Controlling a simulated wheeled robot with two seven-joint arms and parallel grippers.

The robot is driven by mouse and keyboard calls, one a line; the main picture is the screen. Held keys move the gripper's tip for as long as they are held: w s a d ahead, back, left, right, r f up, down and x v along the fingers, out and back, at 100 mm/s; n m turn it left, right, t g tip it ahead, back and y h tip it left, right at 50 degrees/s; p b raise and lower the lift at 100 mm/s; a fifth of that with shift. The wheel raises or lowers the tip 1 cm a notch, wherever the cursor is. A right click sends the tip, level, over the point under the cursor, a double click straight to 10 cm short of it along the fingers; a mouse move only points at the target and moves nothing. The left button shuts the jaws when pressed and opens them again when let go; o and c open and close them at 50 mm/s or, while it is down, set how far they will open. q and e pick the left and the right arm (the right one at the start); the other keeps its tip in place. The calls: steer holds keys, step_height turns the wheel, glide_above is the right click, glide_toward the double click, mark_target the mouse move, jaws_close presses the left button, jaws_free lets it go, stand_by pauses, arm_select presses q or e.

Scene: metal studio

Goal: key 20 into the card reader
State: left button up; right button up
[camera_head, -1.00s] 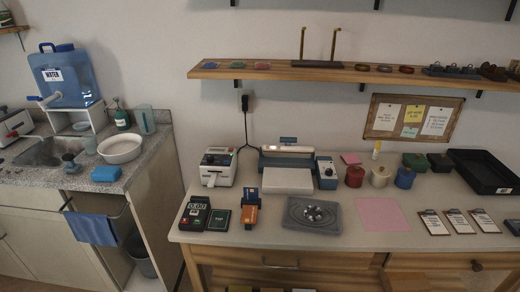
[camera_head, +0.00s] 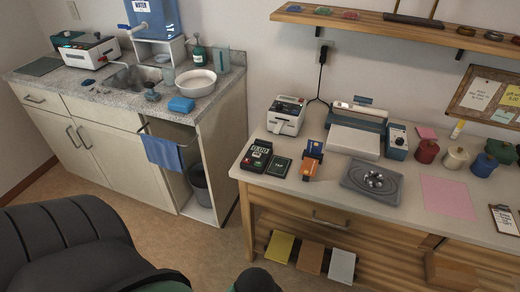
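The card reader appears to be the dark device with a display and keypad (camera_head: 257,155) lying near the left end of the wooden worktable (camera_head: 400,207). Its display is too small to read now. A dark green pad with light lettering (camera_head: 281,167) lies just right of it. No gripper fingers show. Large dark rounded parts at the bottom left and bottom centre look like my own body or arm, well in front of the table and apart from the reader.
A white printer-like machine (camera_head: 287,114) stands behind. Colored boards (camera_head: 311,257) lie on the lower shelf. A sink counter (camera_head: 120,88) is at left; floor between is clear.

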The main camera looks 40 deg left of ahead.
arm_select(q)
jaws_close()
stand_by(1.7)
